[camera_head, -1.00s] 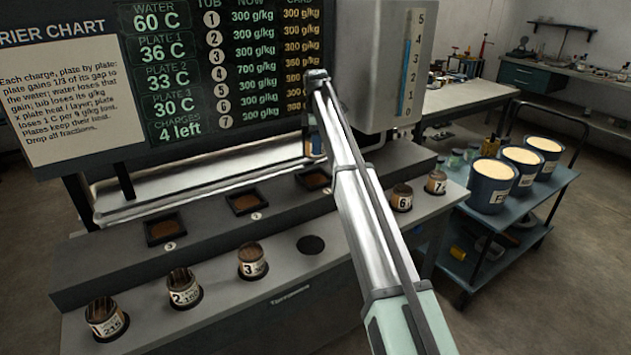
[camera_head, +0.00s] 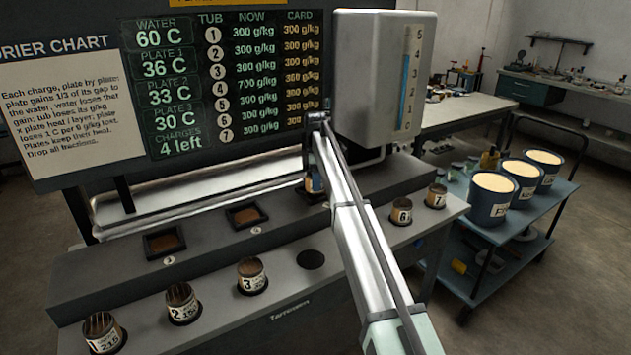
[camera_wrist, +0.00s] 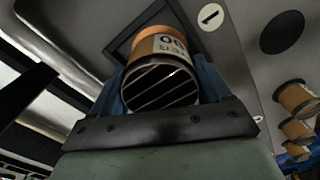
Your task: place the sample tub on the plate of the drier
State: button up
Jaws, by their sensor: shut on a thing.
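The sample tub (camera_wrist: 160,85), a short cylinder with a pale label and a slotted dark open end, is held between the blue fingers of my gripper (camera_wrist: 160,90). In the head view the tub (camera_head: 314,184) is partly hidden by my arm. It is at the rightmost plate of the drier (camera_head: 305,195), the one marked 1. In the wrist view the dark square plate frame (camera_wrist: 122,40) shows behind the tub. I cannot tell whether the tub touches the plate. My gripper is shut on the tub.
Two other plates (camera_head: 165,242) (camera_head: 243,215) hold brown material. Tubs 1 (camera_head: 103,333), 2 (camera_head: 182,303), 3 (camera_head: 252,277), 6 (camera_head: 401,211) and 7 (camera_head: 436,196) stand along the front ledge. An empty round hole (camera_head: 310,259) is beside tub 3. A chart board (camera_head: 200,90) stands behind.

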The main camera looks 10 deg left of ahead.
jog(key=shift+f, duration=0.45)
jog(key=o, duration=1.3)
jog(key=shift+f, duration=0.15)
notch_tip(320, 180, up, 12)
jog(key=shift+r, duration=0.15)
